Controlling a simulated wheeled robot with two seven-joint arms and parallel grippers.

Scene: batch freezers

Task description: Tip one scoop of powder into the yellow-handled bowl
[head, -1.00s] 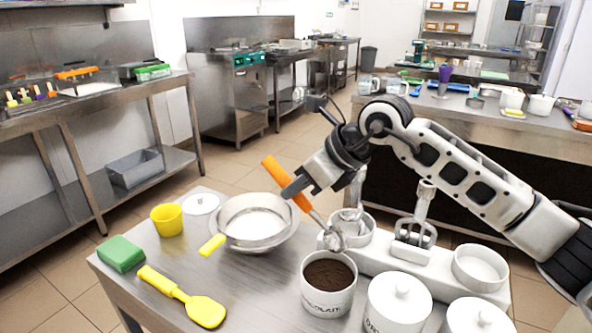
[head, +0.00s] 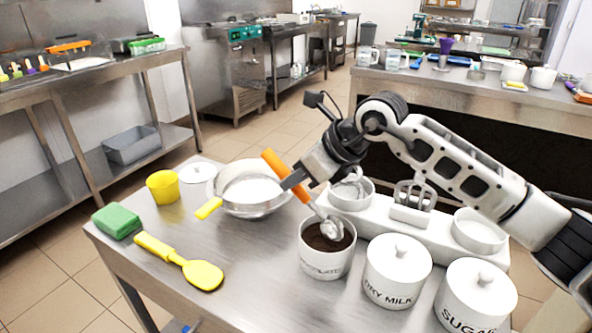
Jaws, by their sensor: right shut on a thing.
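My right gripper (head: 292,184) is shut on the orange handle of a metal scoop (head: 273,160). The scoop's head (head: 331,229) is down inside the mouth of an open white canister (head: 326,262) of dark brown powder (head: 322,238). Whether the scoop's head holds powder is hard to tell. The metal bowl with the yellow handle (head: 209,207) stands on the steel table left of the canister, partly behind my gripper. Its inside looks pale. My left gripper is not in view.
Lidded canisters marked dry milk (head: 397,270) and sugar (head: 476,298) stand to the right. The front middle of the table is clear.

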